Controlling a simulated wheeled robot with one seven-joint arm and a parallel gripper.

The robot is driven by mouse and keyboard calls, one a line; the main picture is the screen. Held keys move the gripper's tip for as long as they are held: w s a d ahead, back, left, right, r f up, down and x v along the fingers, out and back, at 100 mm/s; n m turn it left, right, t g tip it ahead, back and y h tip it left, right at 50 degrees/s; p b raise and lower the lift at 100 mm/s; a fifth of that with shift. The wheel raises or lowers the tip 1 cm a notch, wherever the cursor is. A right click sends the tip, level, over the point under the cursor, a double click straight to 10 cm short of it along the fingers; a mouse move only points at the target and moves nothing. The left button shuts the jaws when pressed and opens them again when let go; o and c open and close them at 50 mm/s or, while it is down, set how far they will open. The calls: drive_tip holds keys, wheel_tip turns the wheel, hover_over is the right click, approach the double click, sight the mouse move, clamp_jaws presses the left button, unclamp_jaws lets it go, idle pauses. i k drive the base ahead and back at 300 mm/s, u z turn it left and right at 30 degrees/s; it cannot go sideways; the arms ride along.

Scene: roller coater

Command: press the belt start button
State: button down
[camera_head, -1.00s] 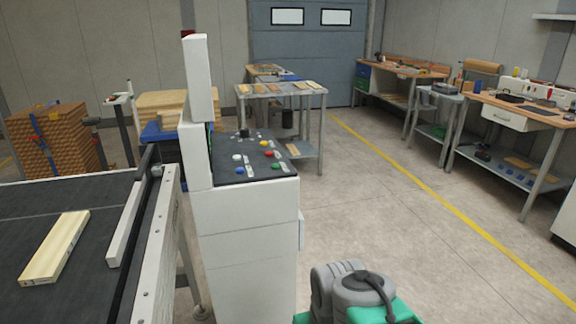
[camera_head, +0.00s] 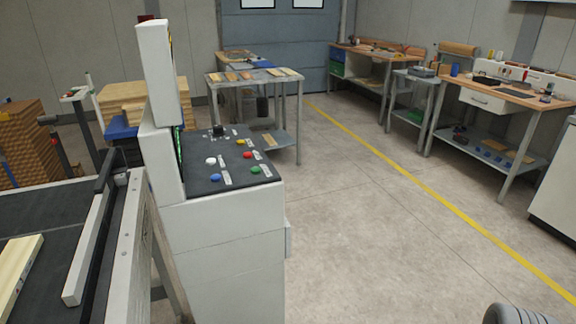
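A white control console (camera_head: 218,235) stands left of the middle, with a dark sloped panel (camera_head: 203,185) on top. The panel carries a white button (camera_head: 211,161), a blue button (camera_head: 215,178), a green button (camera_head: 255,170), a red button (camera_head: 247,155), a yellow button (camera_head: 240,142) and a black knob (camera_head: 218,130). Small labels lie beside the buttons, too small to read, so I cannot tell which one is the belt start.
A dark conveyor belt (camera_head: 52,218) with a metal side rail (camera_head: 122,240) runs left of the console, bearing a wooden board (camera_head: 16,270). Workbenches (camera_head: 500,98) stand at the back and right. The concrete floor (camera_head: 385,240) right of the console is clear.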

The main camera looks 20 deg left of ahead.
sight(256, 170)
drive_tip(key=i, duration=1.1)
drive_tip(key=u, duration=4.2)
